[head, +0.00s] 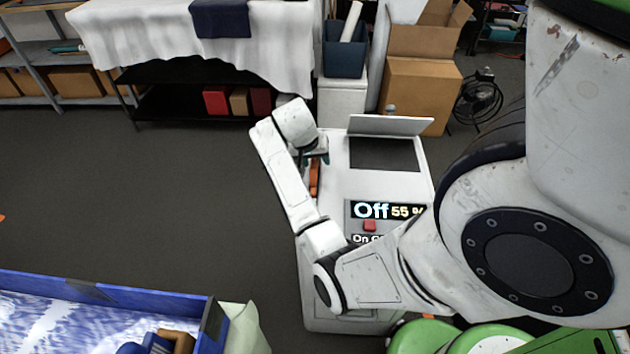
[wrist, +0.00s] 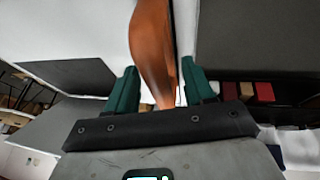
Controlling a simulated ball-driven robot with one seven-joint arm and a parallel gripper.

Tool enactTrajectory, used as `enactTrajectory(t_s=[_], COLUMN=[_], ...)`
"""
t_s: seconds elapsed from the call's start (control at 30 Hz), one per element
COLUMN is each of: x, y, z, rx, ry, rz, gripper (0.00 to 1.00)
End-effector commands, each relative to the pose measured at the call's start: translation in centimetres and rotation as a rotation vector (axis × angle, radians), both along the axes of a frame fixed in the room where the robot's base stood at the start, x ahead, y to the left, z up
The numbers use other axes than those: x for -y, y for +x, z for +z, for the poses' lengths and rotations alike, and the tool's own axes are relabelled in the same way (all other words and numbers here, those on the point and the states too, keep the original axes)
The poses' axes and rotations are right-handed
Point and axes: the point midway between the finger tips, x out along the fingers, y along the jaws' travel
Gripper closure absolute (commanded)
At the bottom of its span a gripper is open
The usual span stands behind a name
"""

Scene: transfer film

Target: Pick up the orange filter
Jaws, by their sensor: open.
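The orange filter (head: 314,178) is on the left part of the white machine's top in the head view. In the wrist view the orange filter (wrist: 152,45) is a curved orange-brown piece that reaches down between the fingers. My gripper (wrist: 155,88) has dark green fingers, open, one on each side of the filter's near end. Gaps show between the filter and the fingers, narrower on the right. In the head view my gripper (head: 317,160) is at the filter's far end, partly hidden by my wrist.
The white machine (head: 385,185) has a raised lid (head: 390,125), a dark recess, a display reading "Off 55 %" (head: 385,210) and a red button (head: 370,226). A blue-walled bin (head: 110,293) stands at lower left. Grey floor is clear left of the machine.

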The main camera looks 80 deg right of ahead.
Motion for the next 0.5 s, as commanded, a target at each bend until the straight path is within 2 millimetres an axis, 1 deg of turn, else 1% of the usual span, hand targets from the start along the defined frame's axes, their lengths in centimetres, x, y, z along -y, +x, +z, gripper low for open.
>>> enactTrajectory(t_s=[0.07,0.5], x=[-0.01,-0.01], y=[0.01,0.02], z=[0.02,0.05], rx=[0.000,0.000], ry=[0.000,0.000], rz=[0.000,0.000], gripper=[0.48,0.90])
